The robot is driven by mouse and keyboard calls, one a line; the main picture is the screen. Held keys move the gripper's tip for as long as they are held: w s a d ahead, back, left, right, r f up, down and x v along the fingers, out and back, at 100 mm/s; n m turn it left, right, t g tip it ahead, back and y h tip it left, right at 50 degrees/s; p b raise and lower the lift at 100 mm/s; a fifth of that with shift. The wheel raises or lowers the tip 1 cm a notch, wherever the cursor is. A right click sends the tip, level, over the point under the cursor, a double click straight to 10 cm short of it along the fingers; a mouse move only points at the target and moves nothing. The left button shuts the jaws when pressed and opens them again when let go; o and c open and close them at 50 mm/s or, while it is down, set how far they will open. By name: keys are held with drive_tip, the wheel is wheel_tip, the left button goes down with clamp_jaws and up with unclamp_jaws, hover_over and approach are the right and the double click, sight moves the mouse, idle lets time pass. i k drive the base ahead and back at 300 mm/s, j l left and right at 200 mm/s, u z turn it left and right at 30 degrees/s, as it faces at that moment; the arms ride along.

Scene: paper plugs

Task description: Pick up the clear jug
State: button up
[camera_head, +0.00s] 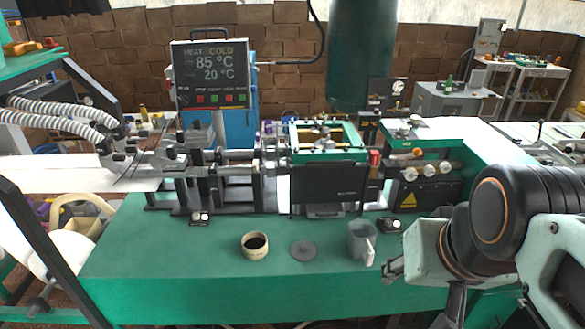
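The clear jug (361,243) stands upright on the green bench top, right of centre and near the front edge. It is see-through grey, with its handle toward the right. My gripper (391,270) is at the lower right, just right of and slightly in front of the jug. It appears apart from the jug and does not hold it. The fingers are small and seen from an angle, so I cannot tell how far they are apart.
On the green bench (180,265), a round cup with dark contents (255,245) and a flat grey disc (303,250) sit left of the jug. A small dark object (390,225) lies close behind it at right. Machinery with a black panel (328,188) stands behind.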

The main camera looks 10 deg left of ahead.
sight(361, 236)
drive_tip(key=i+l+u, duration=0.4)
drive_tip(key=i+l, duration=0.25)
drive_tip(key=i+z, duration=0.05)
drive_tip(key=i, duration=0.05)
